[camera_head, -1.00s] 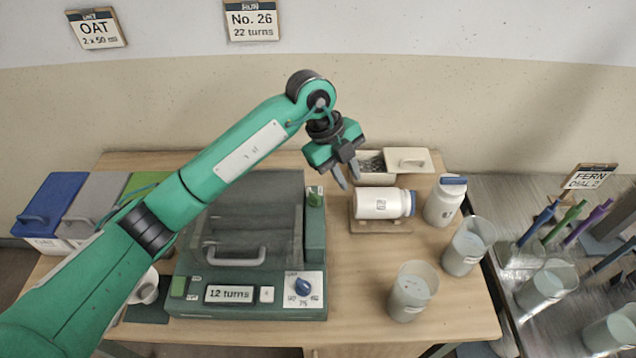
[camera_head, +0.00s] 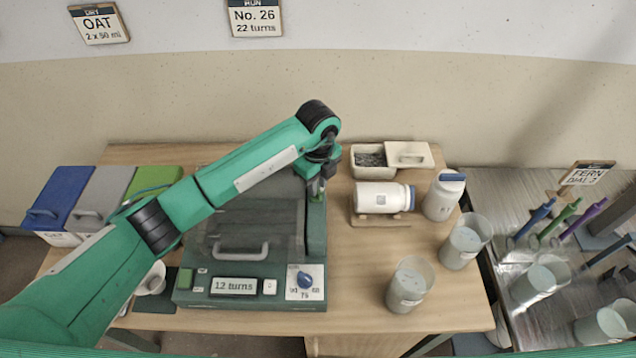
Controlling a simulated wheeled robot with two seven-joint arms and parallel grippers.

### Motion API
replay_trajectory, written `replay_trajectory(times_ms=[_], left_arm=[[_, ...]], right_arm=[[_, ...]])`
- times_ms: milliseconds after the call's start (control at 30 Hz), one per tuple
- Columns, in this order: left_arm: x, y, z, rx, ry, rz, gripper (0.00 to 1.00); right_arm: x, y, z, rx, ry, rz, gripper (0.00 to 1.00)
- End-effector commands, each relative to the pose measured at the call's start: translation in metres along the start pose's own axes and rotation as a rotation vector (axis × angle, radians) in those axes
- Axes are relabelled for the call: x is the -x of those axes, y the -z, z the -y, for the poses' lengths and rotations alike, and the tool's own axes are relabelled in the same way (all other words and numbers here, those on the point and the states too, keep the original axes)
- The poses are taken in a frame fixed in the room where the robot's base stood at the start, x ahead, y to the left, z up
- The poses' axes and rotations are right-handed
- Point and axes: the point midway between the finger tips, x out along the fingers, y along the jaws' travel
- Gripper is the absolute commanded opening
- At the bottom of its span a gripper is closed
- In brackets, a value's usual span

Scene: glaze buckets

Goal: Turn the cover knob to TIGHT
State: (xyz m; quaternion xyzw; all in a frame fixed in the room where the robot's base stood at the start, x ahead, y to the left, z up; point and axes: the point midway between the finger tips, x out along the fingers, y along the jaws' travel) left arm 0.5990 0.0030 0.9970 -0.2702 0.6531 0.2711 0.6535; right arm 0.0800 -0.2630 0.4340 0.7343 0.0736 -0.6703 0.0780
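The green machine (camera_head: 183,297) stands on the wooden table, with its dark see-through cover (camera_head: 225,225) down over the top and a grey handle (camera_head: 240,250) on it. The small green cover knob (camera_head: 318,197) is on the machine's right side strip, mostly hidden by my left gripper. My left gripper (camera_head: 317,187) points down right at the knob. Its fingers are too small and covered to tell whether they are closed on it. The knob's TIGHT mark cannot be read. My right gripper is not in view.
The panel shows "12 turns" (camera_head: 233,286) and a blue dial (camera_head: 305,280). To the right are a white jar lying on a cradle (camera_head: 380,220), an upright jar (camera_head: 443,196), a white box (camera_head: 371,171) and two clear buckets (camera_head: 410,285). Blue, grey and green bins stand left.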

Motion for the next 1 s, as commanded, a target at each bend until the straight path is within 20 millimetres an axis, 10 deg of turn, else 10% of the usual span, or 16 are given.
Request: replay_trajectory(times_ms=[500, 633, 1000], left_arm=[[-0.023, 0.0, 0.0, -0.001, 0.001, -0.001, 0.22], [-0.023, 0.0, 0.0, 0.0, 0.001, -0.001, 0.0], [-0.024, 0.0, 0.0, -0.035, 0.002, -0.001, 0.0]], right_arm=[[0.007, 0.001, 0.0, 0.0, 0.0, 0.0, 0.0], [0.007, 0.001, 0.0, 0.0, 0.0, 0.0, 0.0], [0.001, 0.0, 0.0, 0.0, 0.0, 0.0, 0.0]])
